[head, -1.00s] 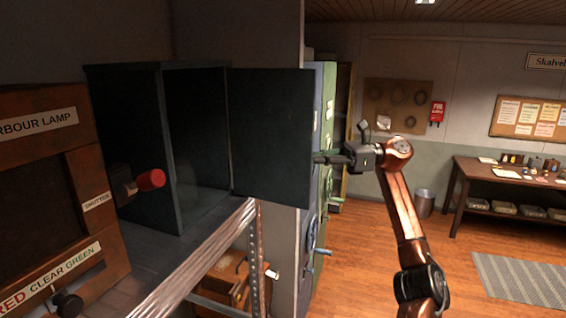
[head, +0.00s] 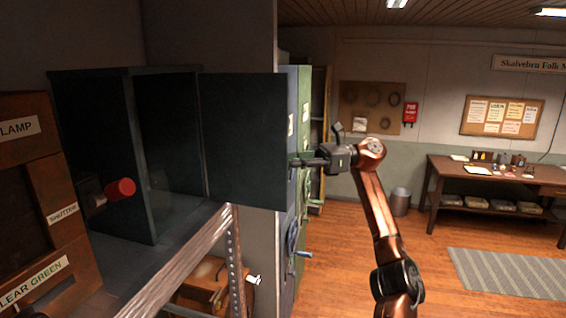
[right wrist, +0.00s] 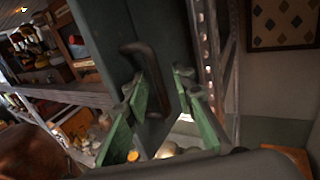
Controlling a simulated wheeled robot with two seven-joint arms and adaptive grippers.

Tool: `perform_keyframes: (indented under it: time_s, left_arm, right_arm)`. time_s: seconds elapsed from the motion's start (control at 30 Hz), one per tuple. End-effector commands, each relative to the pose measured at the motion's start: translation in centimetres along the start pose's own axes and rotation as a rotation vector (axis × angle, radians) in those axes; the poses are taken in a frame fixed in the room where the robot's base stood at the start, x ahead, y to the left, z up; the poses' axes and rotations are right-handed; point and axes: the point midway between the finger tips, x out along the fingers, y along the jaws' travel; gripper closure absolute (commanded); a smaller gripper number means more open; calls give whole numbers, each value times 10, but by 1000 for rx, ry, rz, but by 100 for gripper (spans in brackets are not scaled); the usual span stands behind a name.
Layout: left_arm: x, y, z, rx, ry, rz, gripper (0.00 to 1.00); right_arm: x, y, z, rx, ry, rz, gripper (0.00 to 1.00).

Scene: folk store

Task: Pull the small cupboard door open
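The small dark cupboard (head: 92,75) stands on a shelf at the left in the head view. Its door (head: 243,135) is swung wide, and the dark inside shows. My right gripper (head: 296,162) is at the door's right edge, with part of it seeming to lie behind the door. In the right wrist view the door's outer face (right wrist: 100,28) carries a dark bar handle (right wrist: 130,50). The green fingers of my right gripper (right wrist: 165,90) stand apart on either side of the handle's lower part. I cannot tell whether they touch it. My left gripper is not in view.
A metal shelf post (head: 235,265) is below the door. Tall lockers (head: 288,205) stand behind the door. The wooden floor (head: 345,255) to the right is largely clear.

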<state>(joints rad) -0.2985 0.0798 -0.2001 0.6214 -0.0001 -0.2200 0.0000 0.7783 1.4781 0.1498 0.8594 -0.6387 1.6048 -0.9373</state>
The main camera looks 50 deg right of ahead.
Motion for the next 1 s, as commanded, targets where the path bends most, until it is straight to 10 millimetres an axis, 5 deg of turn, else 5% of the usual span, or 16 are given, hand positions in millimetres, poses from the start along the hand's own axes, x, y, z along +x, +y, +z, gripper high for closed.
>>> perform_keyframes:
  time_s: [0.27,0.7,1.0]
  left_arm:
    - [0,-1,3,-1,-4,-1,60]
    - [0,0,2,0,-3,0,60]
    - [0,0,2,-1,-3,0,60]
  right_arm:
    - [-12,-1,1,0,-1,-3,76]
    - [-95,0,2,-1,-5,-4,76]
    - [-111,-2,0,0,-2,1,76]
